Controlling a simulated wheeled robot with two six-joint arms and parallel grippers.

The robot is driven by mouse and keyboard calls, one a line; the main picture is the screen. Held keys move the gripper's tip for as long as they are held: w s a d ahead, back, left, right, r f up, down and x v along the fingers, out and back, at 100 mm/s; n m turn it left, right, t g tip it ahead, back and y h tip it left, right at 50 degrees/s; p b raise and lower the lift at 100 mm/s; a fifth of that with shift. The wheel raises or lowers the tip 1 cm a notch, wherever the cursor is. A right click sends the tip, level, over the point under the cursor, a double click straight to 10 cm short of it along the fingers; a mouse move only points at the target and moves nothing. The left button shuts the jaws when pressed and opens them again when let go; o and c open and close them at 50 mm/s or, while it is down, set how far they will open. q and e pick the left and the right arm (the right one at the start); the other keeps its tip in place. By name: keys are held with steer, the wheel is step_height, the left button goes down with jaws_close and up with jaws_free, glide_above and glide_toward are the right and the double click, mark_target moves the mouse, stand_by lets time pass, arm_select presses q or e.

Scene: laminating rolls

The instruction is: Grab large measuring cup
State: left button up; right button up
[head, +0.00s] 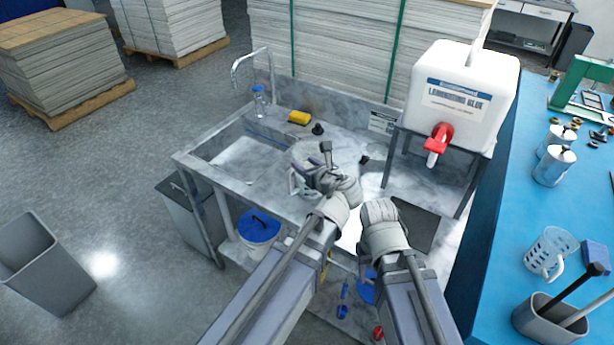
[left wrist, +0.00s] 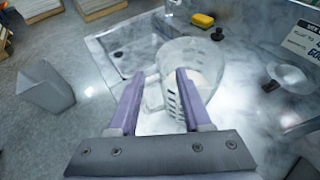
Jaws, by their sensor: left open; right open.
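The large measuring cup (head: 308,155) is clear with a handle and stands upright on the marble counter beside the sink. My left gripper (head: 325,160) is in front of it and hides part of it in the head view. In the left wrist view, the cup (left wrist: 200,62) is just beyond my open left fingers (left wrist: 157,88). Its handle (left wrist: 153,97) shows between the two fingers. I cannot tell whether they touch it. My right gripper (head: 380,212) is right of the left one, above the counter's front; its fingers are hidden by the wrist.
The sink (head: 240,158) with its tap lies left of the cup. A yellow sponge (head: 299,117) and a black stopper (head: 318,129) are behind it. A glue tank (head: 462,95) with a red tap stands at right. A smaller measuring cup (head: 545,255) is on the blue table (head: 497,265).

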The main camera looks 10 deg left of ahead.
mark_target(297, 178)
arm_select(q)
steer(key=b+x, duration=0.2)
steer(key=x, duration=0.5)
steer(key=shift+f, duration=0.15)
steer(key=shift+s, duration=0.1)
jaws_close()
stand_by(1.2)
